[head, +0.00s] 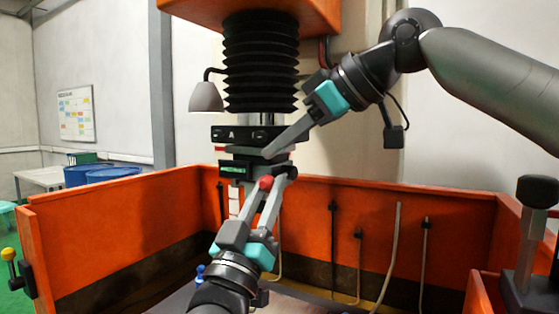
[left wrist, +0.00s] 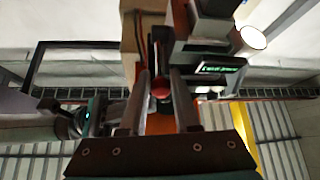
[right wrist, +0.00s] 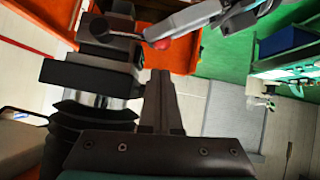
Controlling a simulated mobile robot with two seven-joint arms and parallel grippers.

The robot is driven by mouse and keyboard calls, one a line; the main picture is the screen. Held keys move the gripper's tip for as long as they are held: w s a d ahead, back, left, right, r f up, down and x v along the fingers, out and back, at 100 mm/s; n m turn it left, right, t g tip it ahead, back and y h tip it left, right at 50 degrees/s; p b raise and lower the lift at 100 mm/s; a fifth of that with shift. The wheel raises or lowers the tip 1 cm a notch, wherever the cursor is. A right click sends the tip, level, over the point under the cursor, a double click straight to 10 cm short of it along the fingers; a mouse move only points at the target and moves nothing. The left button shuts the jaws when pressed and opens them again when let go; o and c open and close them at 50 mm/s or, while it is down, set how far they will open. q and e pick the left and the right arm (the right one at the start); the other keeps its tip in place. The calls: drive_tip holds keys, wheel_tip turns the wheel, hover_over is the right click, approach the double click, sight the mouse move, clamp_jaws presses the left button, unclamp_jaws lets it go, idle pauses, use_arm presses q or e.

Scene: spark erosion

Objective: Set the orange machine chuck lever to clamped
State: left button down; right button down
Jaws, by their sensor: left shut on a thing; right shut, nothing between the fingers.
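The orange machine's chuck (head: 248,134) is a dark block marked "A" under the black bellows; it also shows in the right wrist view (right wrist: 90,75). A lever with a red ball knob (head: 266,182) sits just below it. My left gripper (head: 277,175) comes from below and is shut around the knob, which shows between its fingers in the left wrist view (left wrist: 161,88). In the right wrist view a dark rod runs to the knob (right wrist: 162,43). My right gripper (head: 267,153) is shut and empty, its tips close by the chuck's lower edge; contact is unclear.
A block with a green-lit label (head: 235,170) hangs under the chuck. Orange tank walls (head: 330,215) surround the work area, with hoses on the back wall. A grey lamp (head: 206,97) hangs left of the bellows. Blue drums (head: 110,174) stand farther back.

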drive_tip(key=shift+w+f, duration=0.2)
drive_tip(key=shift+f, duration=1.05)
